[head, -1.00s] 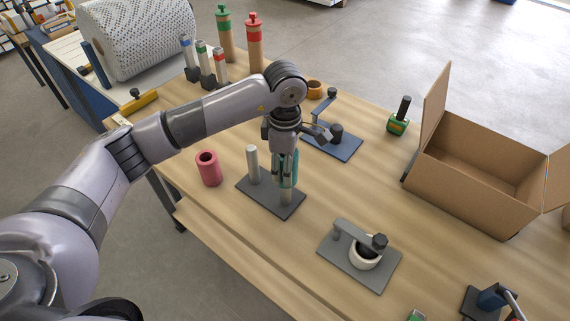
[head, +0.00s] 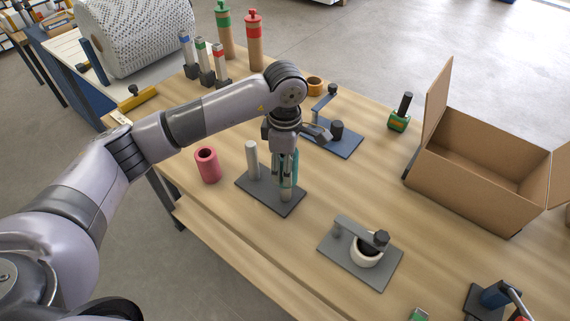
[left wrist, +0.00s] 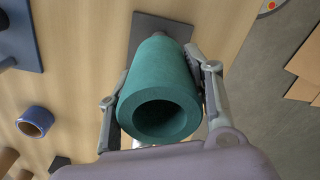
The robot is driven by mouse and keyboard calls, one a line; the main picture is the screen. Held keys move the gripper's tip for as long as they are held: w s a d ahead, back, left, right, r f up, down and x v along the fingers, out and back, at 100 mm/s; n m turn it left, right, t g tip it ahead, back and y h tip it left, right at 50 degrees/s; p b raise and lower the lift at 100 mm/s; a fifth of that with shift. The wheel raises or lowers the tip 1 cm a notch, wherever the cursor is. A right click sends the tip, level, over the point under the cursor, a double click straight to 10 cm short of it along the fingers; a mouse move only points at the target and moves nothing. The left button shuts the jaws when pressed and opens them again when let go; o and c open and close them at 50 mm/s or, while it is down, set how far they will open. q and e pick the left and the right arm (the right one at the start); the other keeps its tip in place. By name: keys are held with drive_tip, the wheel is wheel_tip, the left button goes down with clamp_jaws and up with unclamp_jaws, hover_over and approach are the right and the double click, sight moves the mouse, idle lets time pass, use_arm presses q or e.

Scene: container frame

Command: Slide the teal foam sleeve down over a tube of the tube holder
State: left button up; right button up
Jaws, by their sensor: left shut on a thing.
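The tube holder is a dark plate (head: 257,199) on the table with two upright pale tubes. The left tube (head: 252,158) stands bare. The right tube (head: 286,193) shows only its lower part, below my left gripper (head: 286,180). My left gripper points down and is shut on the teal foam sleeve (head: 294,168), which is upright and in line with the right tube. In the left wrist view the teal sleeve (left wrist: 158,75) sits between both fingers, with its open near end facing the camera. No tube shows inside its bore.
A pink sleeve (head: 207,165) stands left of the holder. A blue fixture (head: 336,143) is behind it, and a grey clamp plate (head: 360,268) with a white ring is in front right. An open cardboard box (head: 470,190) stands at the right.

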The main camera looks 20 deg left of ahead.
use_arm(q)
drive_tip(key=shift+f+b, duration=3.3)
drive_tip(key=shift+f, duration=0.4)
idle(1.2)
drive_tip(key=o, duration=0.9)
drive_tip(key=shift+o, duration=0.2)
drive_tip(key=o, duration=0.5)
drive_tip(key=shift+o, duration=0.2)
drive_tip(key=shift+r+p, duration=1.65)
drive_tip(key=shift+r, duration=1.95)
drive_tip(key=shift+f, duration=0.1)
